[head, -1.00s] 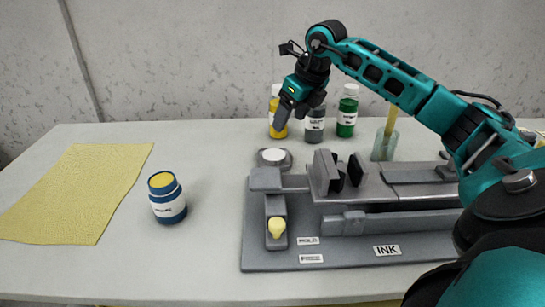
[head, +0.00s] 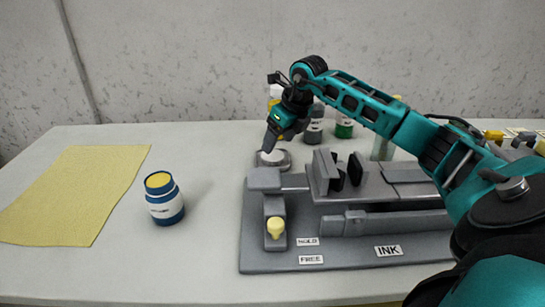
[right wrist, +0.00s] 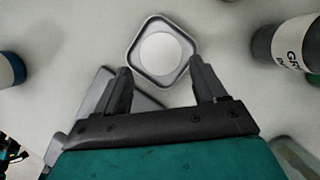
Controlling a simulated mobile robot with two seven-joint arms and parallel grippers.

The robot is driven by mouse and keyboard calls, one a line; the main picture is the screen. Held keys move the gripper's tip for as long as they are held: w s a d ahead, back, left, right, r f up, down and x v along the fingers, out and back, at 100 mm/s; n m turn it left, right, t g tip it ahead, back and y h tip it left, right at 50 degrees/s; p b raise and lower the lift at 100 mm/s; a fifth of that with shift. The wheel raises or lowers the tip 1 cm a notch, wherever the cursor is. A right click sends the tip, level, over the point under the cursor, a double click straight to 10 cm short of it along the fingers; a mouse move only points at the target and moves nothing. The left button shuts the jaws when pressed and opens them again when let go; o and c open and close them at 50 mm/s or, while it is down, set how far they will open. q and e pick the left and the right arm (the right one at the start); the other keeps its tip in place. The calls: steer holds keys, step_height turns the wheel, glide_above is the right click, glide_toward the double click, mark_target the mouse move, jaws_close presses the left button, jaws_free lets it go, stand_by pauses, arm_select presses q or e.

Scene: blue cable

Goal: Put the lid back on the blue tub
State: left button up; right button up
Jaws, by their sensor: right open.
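The blue tub (head: 164,205) stands upright and uncovered on the table left of centre, with yellow contents showing at its top. Its edge also shows at the left of the right wrist view (right wrist: 10,70). The white round lid (right wrist: 160,54) lies in a small grey square dish (right wrist: 134,62); in the head view the lid (head: 271,157) is partly hidden by my gripper. My right gripper (head: 268,150) is open and empty, pointing down above the dish. In the right wrist view its fingers (right wrist: 161,82) are apart, with the lid just beyond and between them. My left gripper is not in view.
A grey fixture (head: 345,262) with a yellow-knobbed lever (head: 276,228) fills the middle right. Behind my arm stand a grey bottle (head: 313,130), a green one (head: 344,128) and a glass (head: 383,148). A yellow cloth (head: 75,190) lies at left. The table around the tub is clear.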

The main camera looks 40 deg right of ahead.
mark_target(273, 155)
steer(key=b+x, duration=0.1)
steer(key=x, duration=0.4)
steer(key=shift+s, duration=0.15)
steer(key=shift+c, duration=0.2)
steer(key=c, duration=0.6)
steer(key=shift+c, duration=0.2)
steer(key=shift+r, duration=0.1)
step_height(273, 155, up, 20)
steer(key=p, duration=0.4)
steer(key=shift+p, duration=0.4)
